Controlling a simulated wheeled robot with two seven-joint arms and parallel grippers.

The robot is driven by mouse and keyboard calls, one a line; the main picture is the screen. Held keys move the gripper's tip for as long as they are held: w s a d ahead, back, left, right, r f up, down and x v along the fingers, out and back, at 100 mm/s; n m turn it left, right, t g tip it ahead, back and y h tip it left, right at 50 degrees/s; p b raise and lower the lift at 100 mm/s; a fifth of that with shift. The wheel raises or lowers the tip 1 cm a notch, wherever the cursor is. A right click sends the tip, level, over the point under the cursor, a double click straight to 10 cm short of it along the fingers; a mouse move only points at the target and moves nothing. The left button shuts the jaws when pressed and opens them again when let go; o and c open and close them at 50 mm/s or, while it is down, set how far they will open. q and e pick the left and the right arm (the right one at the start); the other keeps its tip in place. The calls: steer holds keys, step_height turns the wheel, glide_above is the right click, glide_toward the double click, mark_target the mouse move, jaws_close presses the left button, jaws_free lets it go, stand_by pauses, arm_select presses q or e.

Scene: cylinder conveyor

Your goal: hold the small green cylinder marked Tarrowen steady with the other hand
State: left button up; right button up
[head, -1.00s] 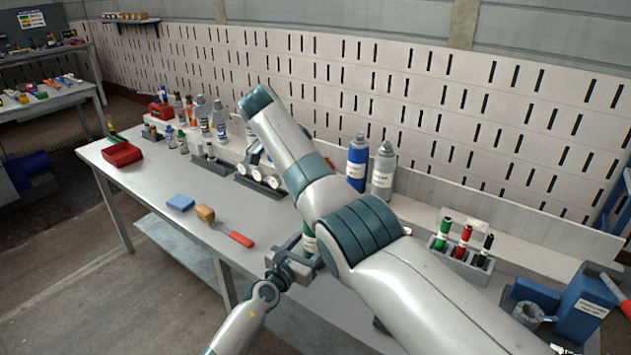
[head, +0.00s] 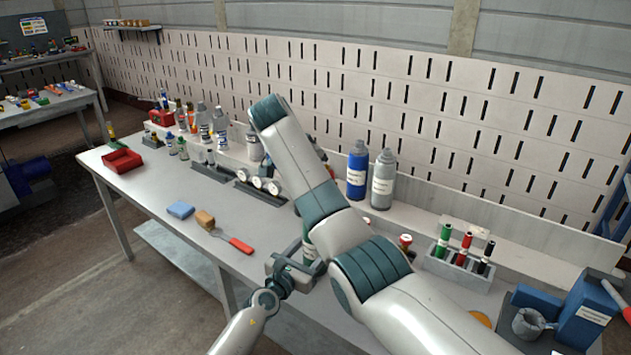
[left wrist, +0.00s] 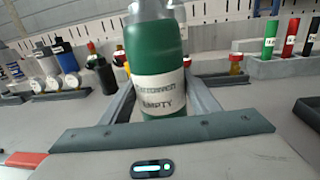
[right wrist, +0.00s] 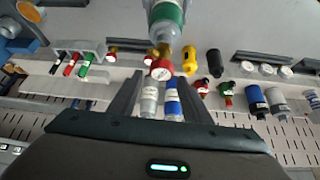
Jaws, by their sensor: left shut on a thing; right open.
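The small green cylinder (left wrist: 155,50) stands upright in the left wrist view, with a white label reading what looks like "Tarrowen" and "EMPTY". My left gripper (head: 297,270) is shut on it, one finger on each side. In the head view only a sliver of the cylinder (head: 309,250) shows beside my right arm. In the right wrist view the picture is upside down, and the green cylinder (right wrist: 166,14) appears at the top, beyond the fingertips. My right gripper (right wrist: 158,82) is open, with no cylinder between its fingers; my arm hides it in the head view.
A blue bottle (head: 357,172) and a grey bottle (head: 383,182) stand at the back. A rack (head: 456,268) with green, red and black cylinders is at the right. A red tray (head: 122,161), blue sponge (head: 180,209) and red-handled brush (head: 239,244) lie at the left.

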steer(key=n+t+y, duration=0.1)
steer(key=n, duration=0.1)
steer(key=shift+n, duration=0.4)
steer(key=shift+y, duration=0.3)
steer(key=n+y, duration=0.2)
steer(key=n, duration=0.2)
steer(key=shift+t, duration=0.3)
steer(key=shift+n+y, duration=0.5)
steer(key=shift+n, duration=0.5)
steer(key=n+y, duration=0.1)
steer(key=n, duration=0.1)
steer(key=n+y, duration=0.1)
steer(key=n, duration=0.1)
steer(key=shift+d+n+g+y, duration=0.1)
steer(key=shift+n+g+y, duration=0.2)
steer(key=shift+g, duration=0.1)
steer(key=shift+n+y, duration=0.3)
steer(key=shift+n, duration=0.4)
